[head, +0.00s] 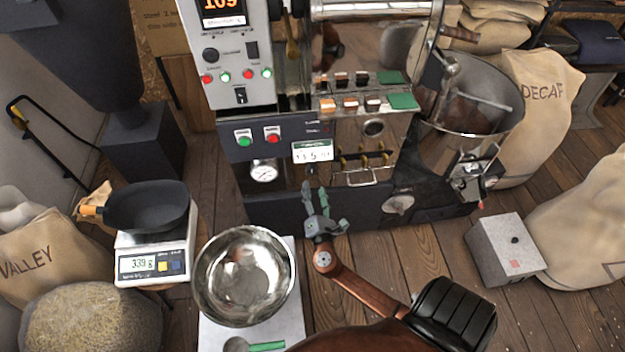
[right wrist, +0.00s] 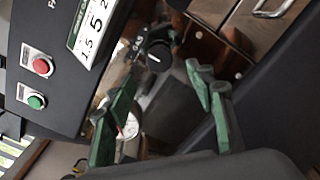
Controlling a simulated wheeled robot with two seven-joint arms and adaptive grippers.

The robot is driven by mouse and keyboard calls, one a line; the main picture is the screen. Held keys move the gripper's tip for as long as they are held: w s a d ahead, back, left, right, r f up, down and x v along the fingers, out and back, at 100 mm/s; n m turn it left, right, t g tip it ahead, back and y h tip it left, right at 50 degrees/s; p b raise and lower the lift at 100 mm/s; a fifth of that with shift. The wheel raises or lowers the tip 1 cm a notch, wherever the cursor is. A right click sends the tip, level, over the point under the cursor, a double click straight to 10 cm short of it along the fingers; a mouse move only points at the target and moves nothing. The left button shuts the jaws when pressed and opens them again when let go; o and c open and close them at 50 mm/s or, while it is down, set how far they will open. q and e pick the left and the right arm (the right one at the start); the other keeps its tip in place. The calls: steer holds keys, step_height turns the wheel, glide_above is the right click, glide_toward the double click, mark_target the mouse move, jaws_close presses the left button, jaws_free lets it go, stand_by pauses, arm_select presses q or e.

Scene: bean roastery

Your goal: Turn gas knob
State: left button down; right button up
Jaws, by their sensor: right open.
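The gas knob (right wrist: 156,57) is a black round knob with a white pointer line, under a small GAS label on the machine's front in the right wrist view. In the head view I cannot make it out clearly near my gripper. My right gripper (head: 316,193) is in front of the machine's lower front panel, below the small number display. In the right wrist view its green fingers (right wrist: 164,80) are spread open, with the knob just beyond and between the tips. Nothing is held, and I cannot tell whether a finger touches the knob. My left gripper is out of view.
A steel bowl (head: 245,276) and a scale (head: 152,262) with a black pan stand at left. A grey box (head: 505,250) stands at right.

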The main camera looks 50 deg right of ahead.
steer(key=v, duration=0.3)
steer(key=shift+s+a, duration=0.2)
stand_by(0.4)
steer(key=s+d+f+m+g+y, duration=0.15)
steer(key=s+f+m+g, duration=0.3)
steer(key=s+f, duration=0.6)
steer(key=s+f+m+g+y, duration=0.35)
steer(key=s+f+m, duration=0.35)
steer(key=f, duration=0.7)
steer(key=s+a+f+m+g+y, duration=0.35)
steer(key=s+a+f, duration=0.45)
steer(key=s, duration=0.4)
steer(key=s+a+f+m+g+y, duration=0.35)
steer(key=s+a+f, duration=0.4)
steer(key=s, duration=0.55)
arm_select(q)
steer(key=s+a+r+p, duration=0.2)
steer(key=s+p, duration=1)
steer(key=p, duration=0.5)
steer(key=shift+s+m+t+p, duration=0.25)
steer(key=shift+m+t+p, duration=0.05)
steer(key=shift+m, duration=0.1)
arm_select(e)
steer(key=s+d+r+t, duration=0.1)
steer(key=s+d+r, duration=0.1)
steer(key=s, duration=0.9)
steer(key=shift+s+n+t+h, duration=0.2)
steer(key=shift+n+t+h, duration=0.1)
steer(key=shift+n, duration=0.05)
